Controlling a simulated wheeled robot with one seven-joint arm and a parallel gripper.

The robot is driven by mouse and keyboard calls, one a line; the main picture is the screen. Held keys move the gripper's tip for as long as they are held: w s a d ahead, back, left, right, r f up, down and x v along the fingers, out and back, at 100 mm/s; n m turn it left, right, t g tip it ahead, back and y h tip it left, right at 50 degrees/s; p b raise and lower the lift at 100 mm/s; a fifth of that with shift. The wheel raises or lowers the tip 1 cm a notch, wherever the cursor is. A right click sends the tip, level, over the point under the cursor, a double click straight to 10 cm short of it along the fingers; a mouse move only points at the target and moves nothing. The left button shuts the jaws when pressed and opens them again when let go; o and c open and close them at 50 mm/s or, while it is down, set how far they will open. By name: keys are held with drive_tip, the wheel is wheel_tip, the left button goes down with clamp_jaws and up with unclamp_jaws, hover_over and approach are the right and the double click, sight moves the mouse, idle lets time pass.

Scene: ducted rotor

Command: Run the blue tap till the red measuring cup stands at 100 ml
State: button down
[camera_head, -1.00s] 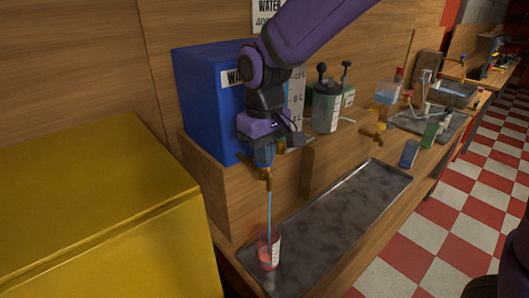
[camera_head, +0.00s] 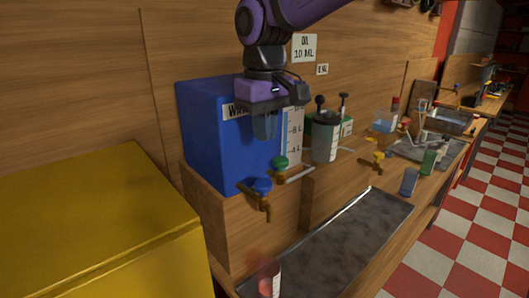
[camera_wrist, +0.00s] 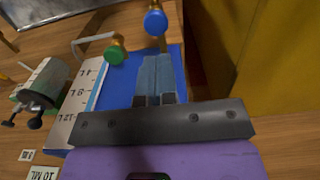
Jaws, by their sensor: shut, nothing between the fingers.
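The blue tap (camera_head: 262,186) has a brass body and sits low on the front of the blue water tank (camera_head: 207,130). Its blue knob (camera_wrist: 155,21) also shows in the wrist view, beyond my fingertips. No stream shows below its spout. The red measuring cup (camera_head: 267,280) stands at the near end of the metal tray below the tap, cut by the lower edge of the head view; its level cannot be read. My gripper (camera_head: 264,136) is shut and empty, pointing down in front of the tank, above the tap and apart from it. The gripper's fingers (camera_wrist: 155,68) are together.
A green-knobbed tap (camera_head: 280,164) is just right of the blue one, and a yellow-knobbed tap (camera_head: 378,157) is farther right. A grey canister (camera_head: 325,138) stands behind. The metal tray (camera_head: 345,235) is mostly bare. A large yellow box (camera_head: 90,220) fills the left.

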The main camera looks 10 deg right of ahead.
drive_tip(key=shift+r, duration=0.85)
drive_tip(key=shift+d, duration=0.1)
drive_tip(key=s+d+r+m+t, duration=0.1)
drive_tip(key=s+d+m, duration=0.15)
drive_tip(key=d, duration=0.45)
drive_tip(key=s+d+r+m+t, duration=0.1)
drive_tip(key=s+d, duration=0.3)
drive_tip(key=d, duration=0.3)
drive_tip(key=s+d+f+m+t, duration=0.3)
drive_tip(key=s+d+f, duration=0.1)
drive_tip(key=s+d, duration=0.6)
drive_tip(key=shift+s+d, duration=0.25)
drive_tip(key=shift+s, duration=0.35)
